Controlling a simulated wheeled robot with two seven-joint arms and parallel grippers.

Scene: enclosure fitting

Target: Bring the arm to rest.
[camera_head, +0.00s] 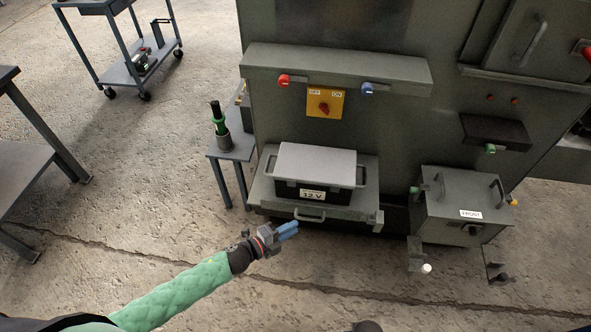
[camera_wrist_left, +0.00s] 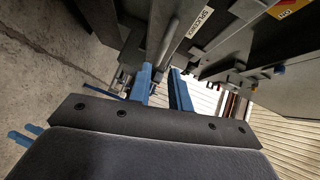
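My left gripper (camera_head: 287,230) reaches in from the lower left on a green-sleeved arm, in front of the cabinet's low shelf. In the left wrist view its two blue fingers (camera_wrist_left: 165,90) stand apart, with nothing seen held between them. In the head view it appears just below and left of the shelf's front handle; I cannot tell the exact gap. My right gripper does not show clearly in either view.
A grey-lidded 12 V box (camera_head: 316,168) sits on the shelf (camera_head: 262,192). A small stand (camera_head: 238,150) holds a green-and-black tool (camera_head: 217,120). A box marked FRONT (camera_head: 462,200) is at right. A cart (camera_head: 120,72) and a table (camera_head: 25,165) stand left; open floor lies between.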

